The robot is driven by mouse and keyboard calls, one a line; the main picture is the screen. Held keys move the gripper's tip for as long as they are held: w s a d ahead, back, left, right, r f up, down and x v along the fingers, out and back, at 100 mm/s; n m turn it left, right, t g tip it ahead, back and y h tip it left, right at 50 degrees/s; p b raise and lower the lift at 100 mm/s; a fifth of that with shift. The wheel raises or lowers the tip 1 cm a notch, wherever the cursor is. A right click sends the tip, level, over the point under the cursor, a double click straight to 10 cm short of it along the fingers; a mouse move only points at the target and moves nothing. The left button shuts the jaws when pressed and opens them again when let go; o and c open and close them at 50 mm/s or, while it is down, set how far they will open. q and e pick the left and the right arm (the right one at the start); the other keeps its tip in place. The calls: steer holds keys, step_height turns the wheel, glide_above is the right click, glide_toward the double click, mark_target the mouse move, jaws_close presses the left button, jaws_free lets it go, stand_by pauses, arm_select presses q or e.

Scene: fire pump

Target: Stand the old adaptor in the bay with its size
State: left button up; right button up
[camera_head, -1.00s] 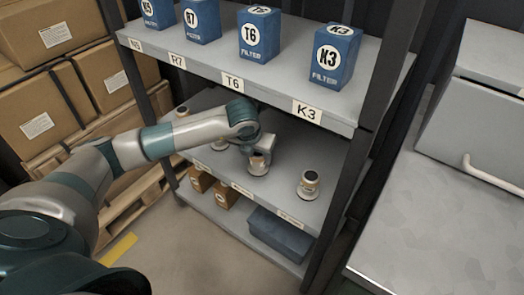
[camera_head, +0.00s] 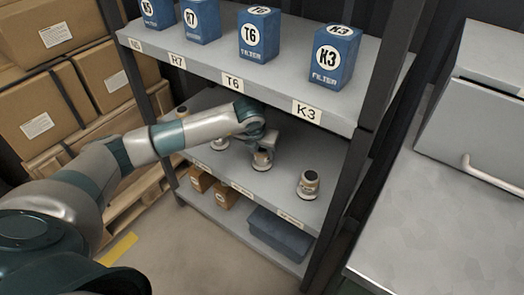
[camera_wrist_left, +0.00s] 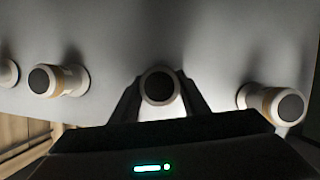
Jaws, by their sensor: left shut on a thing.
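My left gripper (camera_head: 263,148) is over the middle shelf and shut on an adaptor (camera_head: 262,162), a short cylinder with a pale flanged base, a tan band and a dark top. The left wrist view shows the dark round top of this adaptor (camera_wrist_left: 158,87) between the two fingers (camera_wrist_left: 160,98). The held adaptor looks upright, at or just above the shelf; I cannot tell if its base touches. Similar adaptors stand on the shelf: one to the right (camera_head: 309,184), one to the left (camera_head: 218,142), and one at the far left (camera_head: 182,112). My right gripper is not in view.
The upper shelf edge carries labels such as T6 (camera_head: 232,82) and K3 (camera_head: 307,111), with blue filter boxes (camera_head: 336,58) above. The middle shelf edge labels (camera_head: 242,189) are too small to read. A rack post (camera_head: 338,200) stands at the right. A blue bin (camera_head: 280,233) sits below.

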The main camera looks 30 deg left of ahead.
arm_select(q)
steer(key=shift+f, duration=0.15)
steer(key=o, duration=1.3)
steer(key=shift+r, duration=0.2)
steer(key=shift+s+r, duration=0.1)
steer(key=shift+r, duration=0.1)
steer(key=s, duration=0.4)
steer(key=s+d, duration=0.1)
steer(key=s, duration=0.7)
steer(key=shift+s+d+r, duration=0.1)
steer(key=shift+d+r, duration=0.05)
steer(key=shift+r, duration=0.15)
